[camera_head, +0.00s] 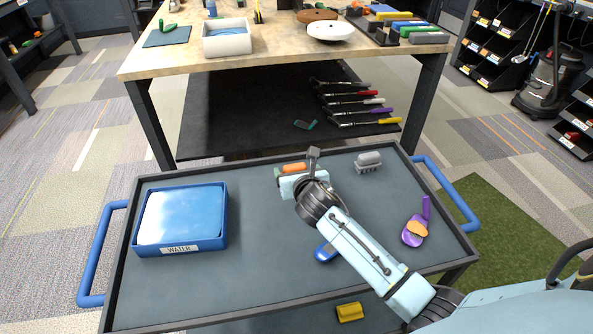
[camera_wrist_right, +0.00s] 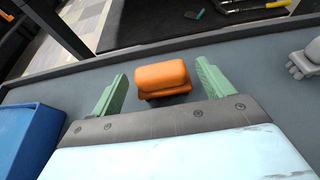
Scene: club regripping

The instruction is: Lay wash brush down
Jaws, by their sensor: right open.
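An orange block (camera_head: 292,168), which looks like the wash brush, lies on the grey cart top (camera_head: 270,270) near its far edge. It also shows in the right wrist view (camera_wrist_right: 162,78), with a darker orange lower part; I see no bristles. My right gripper (camera_head: 297,166) is open above the cart. In the wrist view its two green fingers (camera_wrist_right: 161,72) stand on either side of the block, with a gap visible on each side. Part of the block is hidden behind the gripper in the head view. My left gripper is not in view.
A blue WATER tub (camera_head: 180,246) stands on the cart's left. A grey knobbly object (camera_head: 368,161) is at the far right, a purple-and-orange tool (camera_head: 414,236) nearer. A blue item (camera_head: 325,253) is partly under my arm. A workbench (camera_head: 180,64) stands beyond the cart.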

